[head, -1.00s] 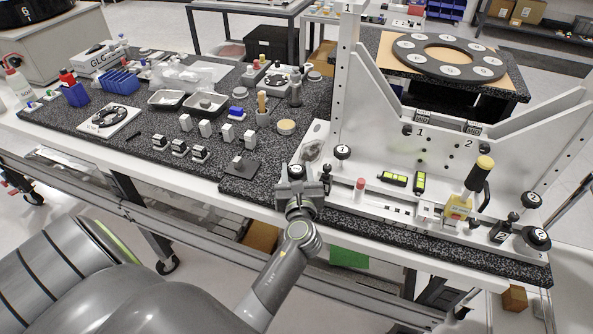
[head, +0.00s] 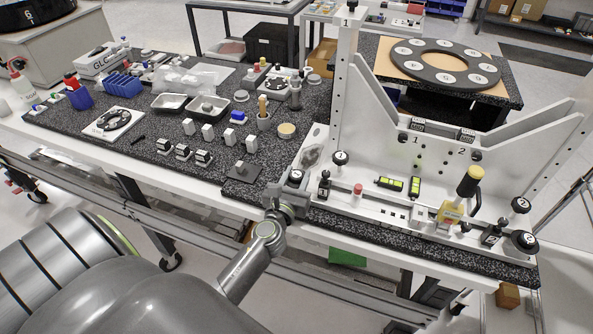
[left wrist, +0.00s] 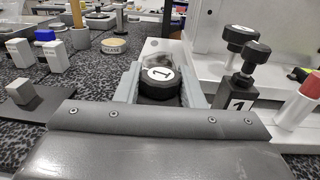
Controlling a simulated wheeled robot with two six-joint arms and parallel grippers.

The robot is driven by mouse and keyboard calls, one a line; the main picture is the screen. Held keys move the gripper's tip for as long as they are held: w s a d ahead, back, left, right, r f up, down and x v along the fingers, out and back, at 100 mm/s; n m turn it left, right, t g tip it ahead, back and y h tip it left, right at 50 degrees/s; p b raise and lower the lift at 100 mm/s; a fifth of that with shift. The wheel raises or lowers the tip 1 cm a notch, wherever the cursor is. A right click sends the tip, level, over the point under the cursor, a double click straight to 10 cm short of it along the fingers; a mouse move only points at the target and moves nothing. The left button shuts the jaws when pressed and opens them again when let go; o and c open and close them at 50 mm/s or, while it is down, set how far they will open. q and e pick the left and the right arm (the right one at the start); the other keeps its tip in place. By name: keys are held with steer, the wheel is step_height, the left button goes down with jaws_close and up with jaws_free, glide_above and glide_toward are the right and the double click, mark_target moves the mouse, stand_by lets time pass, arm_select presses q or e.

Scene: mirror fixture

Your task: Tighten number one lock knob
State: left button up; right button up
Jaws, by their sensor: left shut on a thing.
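The number one knob (head: 296,175), round and black with a white "1" disc on top, stands at the fixture's near left corner. My left gripper (head: 290,190) reaches it from the near side. In the left wrist view the knob (left wrist: 160,82) sits between the two grey fingers (left wrist: 163,88), which are closed on its sides. The "1" on its top faces up and reads tilted. A black clamp block marked "1" (head: 325,184) stands just right of it, and another black "1" knob (head: 340,157) is behind. My right gripper is not in view.
The white fixture (head: 350,200) has a tall upright wall behind the knobs. Small blocks and trays fill the dark bench on the left.

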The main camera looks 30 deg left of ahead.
arm_select(q)
steer(key=m+h, duration=0.2)
steer(key=h, duration=0.1)
steer(key=shift+a+r+t, duration=0.1)
steer(key=shift+t, duration=0.2)
steer(key=shift+m+h, duration=0.5)
steer(key=shift+h, duration=0.3)
steer(key=m+h, duration=0.1)
steer(key=h+b, duration=0.1)
steer(key=shift+f+m+h, duration=0.2)
steer(key=shift+m+h, duration=0.1)
steer(key=shift+m, duration=0.1)
steer(key=m+g+h+b, duration=0.2)
steer(key=m+h+b, duration=0.2)
steer(key=b, duration=0.4)
steer(key=m+g+h+b, duration=0.3)
steer(key=h+b, duration=0.3)
steer(key=b, duration=0.2)
steer(key=shift+w+m+h, duration=0.1)
steer(key=shift+m+h, duration=0.3)
steer(key=shift+r+m+g+h+b, duration=0.15)
steer(key=shift+m+g+h+b, duration=0.2)
steer(key=shift+g+b, duration=0.35)
steer(key=o, duration=1)
